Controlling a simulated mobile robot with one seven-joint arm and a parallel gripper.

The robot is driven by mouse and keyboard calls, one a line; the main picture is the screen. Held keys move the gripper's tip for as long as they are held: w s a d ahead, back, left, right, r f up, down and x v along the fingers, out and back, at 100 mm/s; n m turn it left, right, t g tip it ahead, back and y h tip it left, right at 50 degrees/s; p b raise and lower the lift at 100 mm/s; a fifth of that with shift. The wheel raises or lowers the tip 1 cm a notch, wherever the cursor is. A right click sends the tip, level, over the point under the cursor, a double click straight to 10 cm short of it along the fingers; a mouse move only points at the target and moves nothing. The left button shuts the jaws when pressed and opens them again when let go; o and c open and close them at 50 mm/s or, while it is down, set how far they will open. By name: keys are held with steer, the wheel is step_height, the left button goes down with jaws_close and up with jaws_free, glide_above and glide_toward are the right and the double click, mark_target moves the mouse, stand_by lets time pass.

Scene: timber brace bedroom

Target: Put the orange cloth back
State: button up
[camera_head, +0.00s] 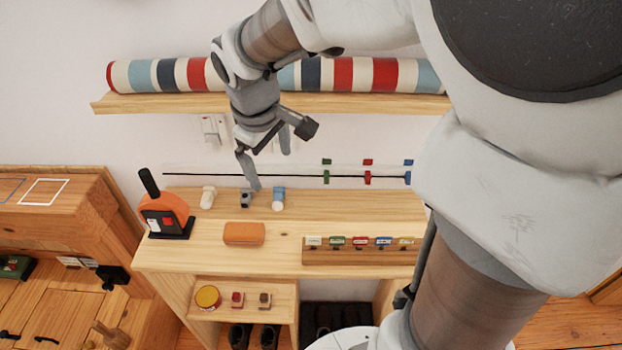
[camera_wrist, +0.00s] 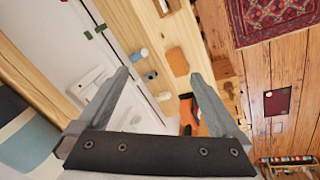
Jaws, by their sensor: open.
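The orange cloth (camera_head: 244,233) is a small, folded-looking orange block lying on the top of a wooden shelf unit (camera_head: 285,263), near its front edge. It also shows in the wrist view (camera_wrist: 177,61), beyond the fingertips. My gripper (camera_head: 270,170) is open and empty, above the back of the unit near the wall. In the wrist view, its fingers (camera_wrist: 158,76) stand wide apart with nothing between them. The cloth is apart from the gripper.
Behind the cloth stand a cream bottle (camera_head: 208,197), a grey item (camera_head: 246,198) and a blue-white tube (camera_head: 278,199). An orange-black device (camera_head: 164,215) stands left. A rack of coloured tags (camera_head: 360,251) lies right. A wall shelf (camera_head: 160,103) carries a striped roll (camera_head: 180,75).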

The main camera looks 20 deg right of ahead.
steer(key=s+d+r+m+t, duration=0.1)
steer(key=s+r+m, duration=0.2)
steer(key=s, duration=0.5)
steer(key=s+d+r+m+t+y, duration=0.1)
steer(key=s+d+r+m+t, duration=0.1)
steer(key=s, duration=0.5)
steer(key=shift+s+r+m, duration=0.35)
steer(key=shift+r+m, duration=0.15)
steer(key=shift+m, duration=0.6)
